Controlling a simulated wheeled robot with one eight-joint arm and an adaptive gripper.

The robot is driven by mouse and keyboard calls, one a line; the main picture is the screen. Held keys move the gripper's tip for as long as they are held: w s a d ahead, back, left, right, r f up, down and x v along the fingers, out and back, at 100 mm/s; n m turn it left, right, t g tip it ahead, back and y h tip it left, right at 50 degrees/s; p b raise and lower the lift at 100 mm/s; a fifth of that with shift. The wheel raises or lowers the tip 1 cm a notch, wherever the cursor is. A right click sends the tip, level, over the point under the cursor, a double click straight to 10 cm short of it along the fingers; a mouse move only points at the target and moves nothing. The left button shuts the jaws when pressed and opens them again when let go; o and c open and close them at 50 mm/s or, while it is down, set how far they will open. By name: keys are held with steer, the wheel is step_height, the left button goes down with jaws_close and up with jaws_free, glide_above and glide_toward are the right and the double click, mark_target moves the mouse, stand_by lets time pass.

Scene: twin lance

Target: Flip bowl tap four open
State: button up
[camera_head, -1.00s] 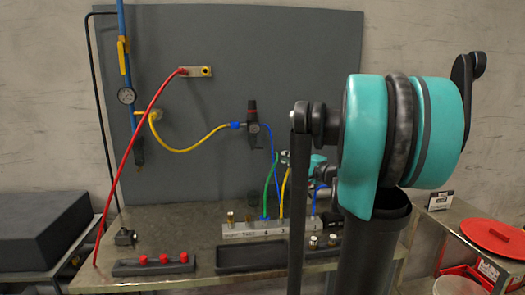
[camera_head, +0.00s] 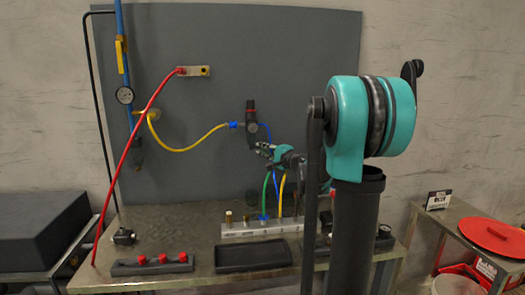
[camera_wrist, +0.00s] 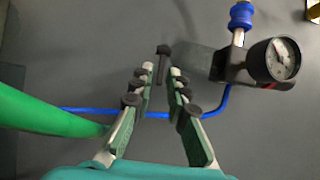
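A black regulator unit (camera_head: 250,116) with a dark bowl hangs on the grey panel. In the wrist view its gauge (camera_wrist: 275,62) and grey bowl (camera_wrist: 194,58) are at upper right. A small black tap lever (camera_wrist: 161,62) extends from the bowl's end. My gripper (camera_wrist: 158,74) is open, with its fingertips on either side of the lever; I cannot tell whether they touch it. In the head view my gripper (camera_head: 264,150) is just below the bowl. No number is readable on the tap.
A green hose (camera_wrist: 45,115) and a blue tube (camera_wrist: 80,110) pass behind my gripper. The manifold block (camera_head: 252,229) with hoses is on the bench below, behind a black tray (camera_head: 252,256). A red hose (camera_head: 141,130) and yellow hose (camera_head: 185,148) are left.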

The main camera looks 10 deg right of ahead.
jaws_close()
steer(key=shift+w+d+n+g+y, duration=0.2)
steer(key=shift+w+n+g+y, duration=0.1)
steer(key=shift+n+g+y, duration=0.6)
steer(key=shift+w+d+n+g+y, duration=0.15)
steer(key=shift+w+n+g+y, duration=0.15)
steer(key=shift+n+g+y, duration=0.6)
steer(key=shift+t, duration=0.3)
jaws_free()
